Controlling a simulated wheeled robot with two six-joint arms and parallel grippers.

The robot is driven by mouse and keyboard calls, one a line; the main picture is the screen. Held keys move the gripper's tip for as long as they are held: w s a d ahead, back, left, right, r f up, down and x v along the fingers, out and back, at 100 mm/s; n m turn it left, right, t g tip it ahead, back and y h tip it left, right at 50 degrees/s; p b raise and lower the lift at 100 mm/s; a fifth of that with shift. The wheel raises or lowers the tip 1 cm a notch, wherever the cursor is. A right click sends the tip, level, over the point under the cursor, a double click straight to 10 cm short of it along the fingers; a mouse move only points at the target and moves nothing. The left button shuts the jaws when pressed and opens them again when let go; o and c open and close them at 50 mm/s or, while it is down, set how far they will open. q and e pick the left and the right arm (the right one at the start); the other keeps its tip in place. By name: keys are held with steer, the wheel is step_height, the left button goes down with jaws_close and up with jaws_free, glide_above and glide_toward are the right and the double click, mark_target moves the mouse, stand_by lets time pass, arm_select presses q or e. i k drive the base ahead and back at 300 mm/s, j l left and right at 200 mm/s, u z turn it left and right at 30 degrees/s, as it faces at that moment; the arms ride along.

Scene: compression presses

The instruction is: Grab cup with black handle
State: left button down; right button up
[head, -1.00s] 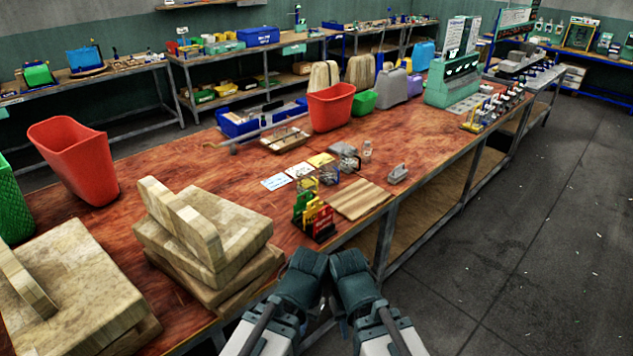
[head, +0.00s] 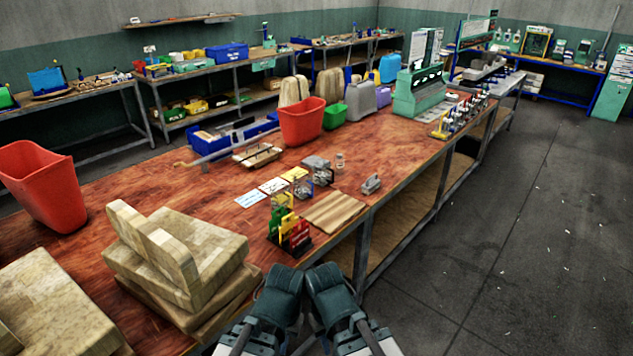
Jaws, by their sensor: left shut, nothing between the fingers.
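I cannot pick out a cup with a black handle for sure. Small clear and metallic items (head: 322,177) stand mid-table by the cards, too small to tell apart, with a small clear container (head: 340,161) just behind them. My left gripper (head: 293,280) is at the bottom centre, in front of the table edge, shut and empty. My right gripper (head: 325,280) is beside it, its fingers too hidden to tell their state. Both are apart from the mid-table items.
A red, yellow and green rack (head: 289,232) and a striped wooden board (head: 334,210) lie near the front edge. Stacked wooden blocks (head: 165,250) are at left. Red bins (head: 42,185) and (head: 302,121) stand farther back.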

mark_target(322, 169)
steer(key=u, duration=0.35)
steer(key=i+l+u, duration=0.15)
steer(key=l+u, duration=0.55)
steer(key=i+l+u, duration=0.1)
steer(key=l+u, duration=0.3)
steer(key=l, duration=2.9)
